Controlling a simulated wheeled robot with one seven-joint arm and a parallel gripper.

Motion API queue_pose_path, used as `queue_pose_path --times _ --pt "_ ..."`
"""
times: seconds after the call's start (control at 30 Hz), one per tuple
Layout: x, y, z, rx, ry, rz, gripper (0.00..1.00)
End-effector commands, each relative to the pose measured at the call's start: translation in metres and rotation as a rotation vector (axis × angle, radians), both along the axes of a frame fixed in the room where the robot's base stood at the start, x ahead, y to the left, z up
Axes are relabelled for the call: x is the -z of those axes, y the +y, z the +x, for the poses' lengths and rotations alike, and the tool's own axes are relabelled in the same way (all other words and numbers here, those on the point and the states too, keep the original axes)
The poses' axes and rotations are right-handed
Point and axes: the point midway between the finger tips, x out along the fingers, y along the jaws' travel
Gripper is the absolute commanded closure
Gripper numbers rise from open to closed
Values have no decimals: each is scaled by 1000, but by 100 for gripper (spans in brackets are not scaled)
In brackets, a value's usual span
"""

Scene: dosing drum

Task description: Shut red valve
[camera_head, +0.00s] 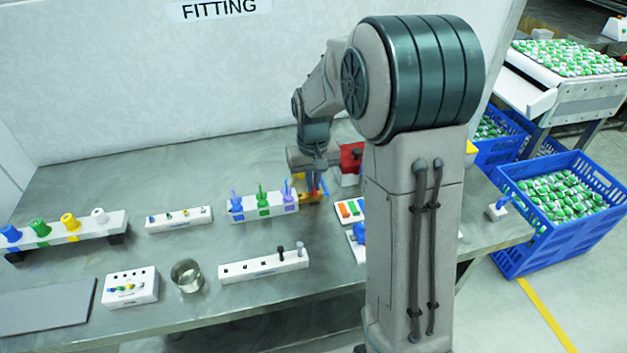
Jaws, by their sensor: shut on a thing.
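My gripper (314,188) reaches down at the middle of the bench, just right of a white block with blue, green and purple upright pieces. It is shut on a small red part that is mostly hidden between and behind the fingers. Orange-yellow and blue patches also show there. I cannot tell whether the red part is the red valve, or how its handle is turned. A larger red piece (351,156) with a dark knob stands on a white base just right of the gripper, partly hidden by my arm.
The white block (250,215) stands close to the gripper's left. Trays of coloured pieces (350,210) lie right of the gripper. Blue crates (560,220) stand beyond the bench.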

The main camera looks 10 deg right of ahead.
Motion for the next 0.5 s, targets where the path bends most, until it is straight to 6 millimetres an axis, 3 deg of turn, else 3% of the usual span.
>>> queue_pose_path --times 0.3,0.33,0.4,0.5 --pt "-2 0 1 -4 -4 0 100" --pt "-2 0 1 -4 -5 0 86" --pt "-1 0 1 -3 -4 0 73" --pt "-1 0 1 -3 -3 0 73"
